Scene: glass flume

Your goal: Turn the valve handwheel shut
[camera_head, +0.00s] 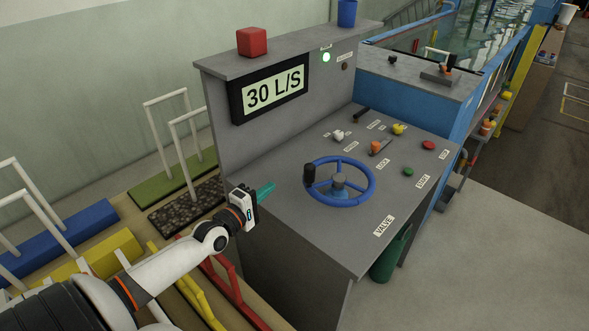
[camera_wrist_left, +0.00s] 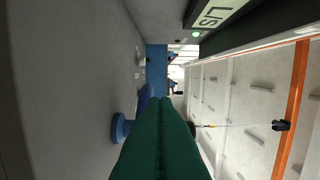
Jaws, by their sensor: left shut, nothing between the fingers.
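The blue valve handwheel (camera_head: 340,183) lies nearly flat on the sloped grey console top, with spokes, a hub and a dark upright knob (camera_head: 309,173) on its left rim. A "VALVE" label (camera_head: 384,226) is in front of it. My left gripper (camera_head: 268,189) has teal fingers pressed together, empty, to the left of the wheel and apart from it, pointing towards it. In the left wrist view the closed green fingers (camera_wrist_left: 161,105) hide much of what lies ahead; a blue part (camera_wrist_left: 121,128), likely of the wheel, shows beside them. My right gripper is not in view.
The display (camera_head: 270,93) on the upright panel reads 30 L/S, and a green lamp (camera_head: 326,57) is lit. Small levers and knobs, including a red button (camera_head: 429,145), stand behind and right of the wheel. A red block (camera_head: 252,42) sits on the top ledge.

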